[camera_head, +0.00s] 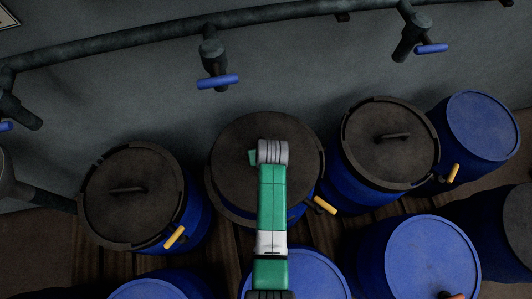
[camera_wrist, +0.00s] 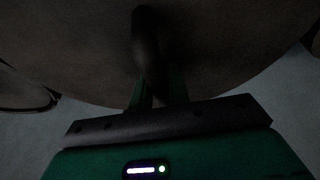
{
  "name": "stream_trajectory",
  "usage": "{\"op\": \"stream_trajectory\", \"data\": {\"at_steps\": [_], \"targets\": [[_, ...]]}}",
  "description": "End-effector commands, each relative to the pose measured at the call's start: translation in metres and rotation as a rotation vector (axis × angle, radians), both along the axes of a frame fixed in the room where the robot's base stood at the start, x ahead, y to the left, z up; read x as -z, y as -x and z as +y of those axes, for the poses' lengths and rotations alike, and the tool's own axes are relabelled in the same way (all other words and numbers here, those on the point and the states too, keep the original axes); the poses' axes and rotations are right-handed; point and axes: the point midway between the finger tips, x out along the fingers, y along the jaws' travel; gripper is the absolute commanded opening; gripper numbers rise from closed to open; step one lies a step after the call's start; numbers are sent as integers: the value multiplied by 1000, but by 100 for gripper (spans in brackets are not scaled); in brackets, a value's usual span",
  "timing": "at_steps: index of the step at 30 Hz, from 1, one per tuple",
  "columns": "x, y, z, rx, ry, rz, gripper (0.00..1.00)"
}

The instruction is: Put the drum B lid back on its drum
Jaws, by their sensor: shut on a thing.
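A round dark lid (camera_head: 240,130) is over the middle blue drum (camera_head: 297,214) of the back row. The wrist view shows the same lid (camera_wrist: 225,50) close up, with its bar handle (camera_wrist: 147,45) between my fingers. My gripper (camera_wrist: 158,92) is shut on this handle. In the head view my green arm covers the handle and part of the drum. A dark rim shows around the lid's lower edge; I cannot tell whether the lid rests on it or hovers just above. No letter is readable on the drum.
Lidded drums stand close on the left (camera_head: 125,205) and right (camera_head: 385,150). Several blue-topped drums stand in front and at far right. Yellow-handled taps (camera_head: 325,205) stick out from drums. A pipe (camera_head: 130,42) with blue-handled valves (camera_head: 217,82) runs along the wall behind.

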Motion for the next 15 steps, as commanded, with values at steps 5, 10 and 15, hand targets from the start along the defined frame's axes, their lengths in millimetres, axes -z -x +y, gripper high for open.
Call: {"op": "stream_trajectory", "data": {"at_steps": [5,10,15], "targets": [[21,0,0,0,1,-1,0],[45,0,0,1,0,-2,0],[62,-1,0,1,0,-2,0]]}}
